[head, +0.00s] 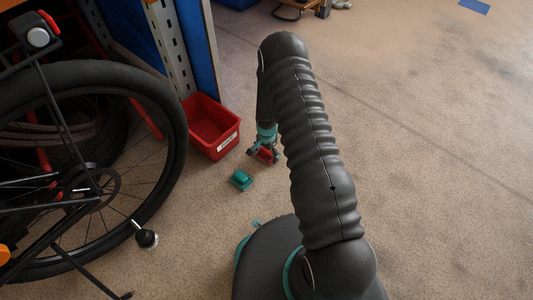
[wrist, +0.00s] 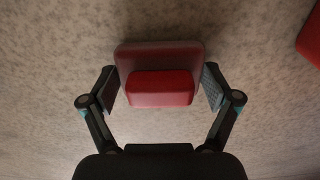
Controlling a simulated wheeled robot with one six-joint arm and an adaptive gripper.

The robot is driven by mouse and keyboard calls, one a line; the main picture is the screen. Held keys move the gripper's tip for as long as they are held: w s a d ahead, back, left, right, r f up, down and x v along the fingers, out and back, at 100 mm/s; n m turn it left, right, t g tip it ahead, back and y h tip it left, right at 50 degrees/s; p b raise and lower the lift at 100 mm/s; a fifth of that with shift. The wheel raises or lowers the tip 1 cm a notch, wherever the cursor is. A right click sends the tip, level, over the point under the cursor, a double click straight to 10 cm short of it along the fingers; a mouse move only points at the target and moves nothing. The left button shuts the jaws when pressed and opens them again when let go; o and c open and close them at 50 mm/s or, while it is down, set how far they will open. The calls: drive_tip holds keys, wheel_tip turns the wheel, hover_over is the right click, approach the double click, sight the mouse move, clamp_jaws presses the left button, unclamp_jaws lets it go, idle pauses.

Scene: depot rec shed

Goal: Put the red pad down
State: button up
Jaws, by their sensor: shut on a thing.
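The red pad (wrist: 160,88) sits between my two fingers in the wrist view, with a wider dark red base and a raised brighter red block. My gripper (wrist: 160,90) is shut on it, one finger at each side. In the head view my gripper (head: 264,152) is low over the floor, beside the red bin, and the red pad (head: 266,155) shows only partly between the fingers. I cannot tell whether the pad touches the floor.
A red labelled bin (head: 228,143) stands left of my gripper; its edge shows in the wrist view (wrist: 312,38). A teal block (head: 241,180) lies on the floor nearby. A bicycle wheel (head: 176,130) is at the left. The floor to the right is clear.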

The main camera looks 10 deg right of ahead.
drive_tip(key=o, duration=0.8)
drive_tip(key=shift+c, duration=0.2)
drive_tip(key=s+r+n+t+p, duration=0.1)
drive_tip(key=s+r+n, duration=0.15)
drive_tip(key=r, duration=1.85)
drive_tip(key=s+r+n+t+p, duration=0.15)
drive_tip(key=s+r, duration=0.25)
drive_tip(key=r, duration=1.7)
drive_tip(key=s+r+n+t, duration=0.1)
drive_tip(key=s+r+n, duration=0.2)
drive_tip(key=s+r, duration=0.4)
drive_tip(key=s+r+n+t, duration=0.2)
drive_tip(key=s+r, duration=0.6)
drive_tip(key=s, duration=0.9)
drive_tip(key=shift+r+n, duration=0.3)
drive_tip(key=shift+n, duration=0.6)
